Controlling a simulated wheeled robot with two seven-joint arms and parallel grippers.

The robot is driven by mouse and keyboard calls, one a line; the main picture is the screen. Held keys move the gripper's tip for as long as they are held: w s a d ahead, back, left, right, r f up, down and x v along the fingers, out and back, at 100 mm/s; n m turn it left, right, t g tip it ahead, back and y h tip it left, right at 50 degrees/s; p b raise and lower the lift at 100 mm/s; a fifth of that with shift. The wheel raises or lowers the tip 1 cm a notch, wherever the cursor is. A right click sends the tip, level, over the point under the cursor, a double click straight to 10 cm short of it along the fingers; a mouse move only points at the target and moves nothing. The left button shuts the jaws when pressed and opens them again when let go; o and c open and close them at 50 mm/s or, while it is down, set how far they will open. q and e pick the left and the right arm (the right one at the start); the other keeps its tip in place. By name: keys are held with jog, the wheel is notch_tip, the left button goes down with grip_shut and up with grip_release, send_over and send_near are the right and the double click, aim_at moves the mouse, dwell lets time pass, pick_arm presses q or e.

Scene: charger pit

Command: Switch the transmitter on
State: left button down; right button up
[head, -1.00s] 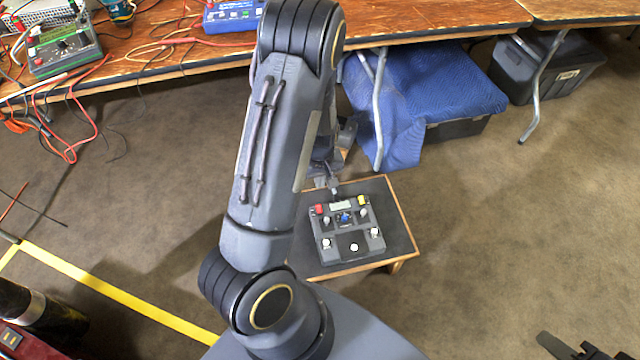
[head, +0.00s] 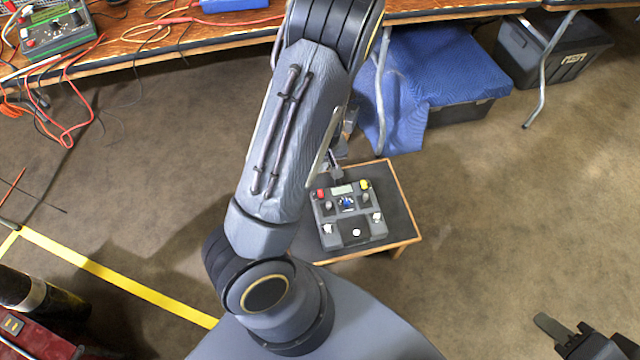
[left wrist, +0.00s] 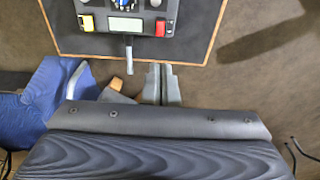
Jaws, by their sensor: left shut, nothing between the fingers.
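The transmitter (head: 348,232) is a dark grey box with a small display, a blue middle control, a red and a yellow control at its far corners, and several pale knobs. It lies on a small dark-topped table (head: 400,222). In the left wrist view the transmitter (left wrist: 105,42) is at the top, cut off by the frame, with a grey stub (left wrist: 129,55) standing out from its near edge. My left gripper (head: 333,168) is at the transmitter's far edge, partly hidden by my arm. Its fingers (left wrist: 160,72) are shut and empty, beside the stub. My right gripper (head: 568,335) is at the bottom right, partly cut off.
A long wooden bench (head: 200,30) with cables and instruments runs along the back. A blue cloth (head: 450,65) over a box and a dark bin (head: 550,50) are beneath it. Yellow tape (head: 120,280) marks the floor at left. Floor right of the small table is clear.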

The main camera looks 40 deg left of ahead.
aim_at(320, 191)
pick_arm(q)
jog(key=f+b, duration=0.2)
jog(key=f, duration=0.2)
jog(key=a+f+b, duration=0.1)
jog(key=f+b, duration=0.1)
jog(key=f, duration=0.3)
jog(key=w+f+b, duration=0.1)
jog(key=f+b, duration=0.2)
jog(key=f, duration=0.1)
jog(key=shift+a+f, duration=0.15)
jog(key=shift+f, duration=0.35)
jog(key=shift+w+a+f, duration=0.1)
jog(key=shift+f, duration=0.1)
